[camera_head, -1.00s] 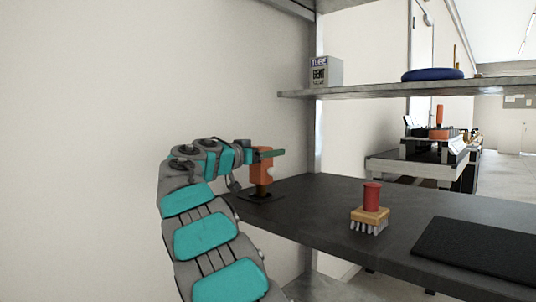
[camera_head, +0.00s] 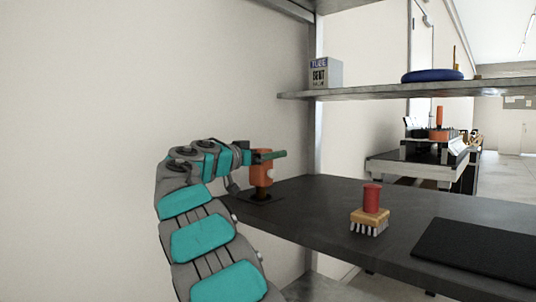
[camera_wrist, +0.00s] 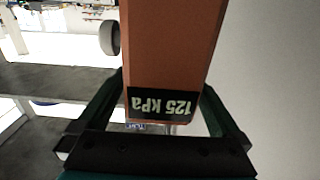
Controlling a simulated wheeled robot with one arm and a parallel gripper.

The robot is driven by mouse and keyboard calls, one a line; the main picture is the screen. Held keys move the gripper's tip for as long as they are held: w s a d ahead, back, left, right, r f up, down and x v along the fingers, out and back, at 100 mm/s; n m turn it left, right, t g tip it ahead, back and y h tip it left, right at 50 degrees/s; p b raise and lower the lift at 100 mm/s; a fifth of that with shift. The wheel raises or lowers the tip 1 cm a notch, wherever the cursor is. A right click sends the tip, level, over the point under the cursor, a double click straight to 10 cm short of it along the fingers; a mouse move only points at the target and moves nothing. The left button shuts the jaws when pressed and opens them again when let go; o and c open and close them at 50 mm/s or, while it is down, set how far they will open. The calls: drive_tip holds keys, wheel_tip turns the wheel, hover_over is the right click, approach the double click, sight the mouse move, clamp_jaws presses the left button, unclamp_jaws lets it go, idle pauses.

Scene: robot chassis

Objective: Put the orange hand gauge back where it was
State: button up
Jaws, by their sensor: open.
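The orange hand gauge (camera_head: 262,174) stands upright at the far left end of the dark shelf, over a small dark square base (camera_head: 247,197). In the wrist view its orange body (camera_wrist: 170,50) fills the upper middle, with a "125 kPa" label upside down and a round grey knob at its side. My gripper (camera_head: 268,155) is at the upper part of the gauge. Its two dark green fingers (camera_wrist: 163,105) are open, one on each side of the gauge body. Whether either finger touches it I cannot tell.
A red-handled brush (camera_head: 370,209) stands right of the gauge. A black mat (camera_head: 478,250) lies farther right. The upper shelf (camera_head: 400,91) holds a tube box (camera_head: 325,73) and a blue ring (camera_head: 432,75). A wall is close on the left. Shelf between gauge and brush is clear.

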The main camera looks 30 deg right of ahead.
drive_tip(key=v, duration=1.1)
drive_tip(key=shift+a, duration=0.3)
